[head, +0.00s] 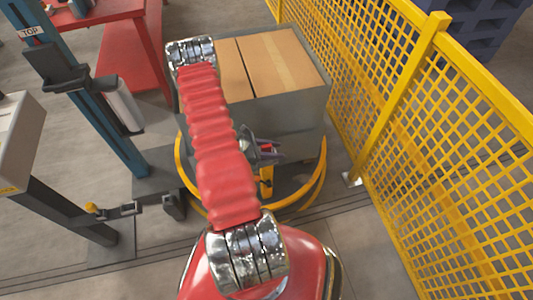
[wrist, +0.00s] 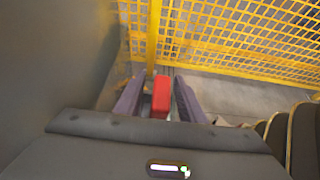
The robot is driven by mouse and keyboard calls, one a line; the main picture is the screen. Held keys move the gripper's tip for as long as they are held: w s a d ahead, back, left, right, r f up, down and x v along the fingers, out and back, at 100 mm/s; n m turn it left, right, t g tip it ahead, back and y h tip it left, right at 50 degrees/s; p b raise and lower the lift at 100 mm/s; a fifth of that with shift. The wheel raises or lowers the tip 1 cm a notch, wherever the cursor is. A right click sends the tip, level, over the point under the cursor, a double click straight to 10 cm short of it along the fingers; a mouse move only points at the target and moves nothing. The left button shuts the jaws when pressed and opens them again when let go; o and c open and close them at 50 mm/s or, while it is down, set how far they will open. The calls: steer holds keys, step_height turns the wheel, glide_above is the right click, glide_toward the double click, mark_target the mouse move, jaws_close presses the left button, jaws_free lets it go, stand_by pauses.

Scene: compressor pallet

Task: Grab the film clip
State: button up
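The red film clip (wrist: 161,97) shows in the wrist view between the two dark fingers of my gripper (wrist: 161,80). A narrow gap seems to show on each side of it, so the fingers look open around it. In the head view my gripper (head: 268,150) is beside the near side of the grey-wrapped load (head: 302,118), and a small red patch of the clip (head: 266,148) shows there. My arm hides part of the load. Where the clip meets the film cannot be made out.
Cardboard boxes (head: 285,62) top the load. A yellow ring (head: 318,183) curves round its base. Yellow mesh fencing (head: 440,130) stands close on the right. A blue mast (head: 108,113) and a red table (head: 135,65) are on the left.

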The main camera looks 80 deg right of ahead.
stand_by(0.4)
jaws_close()
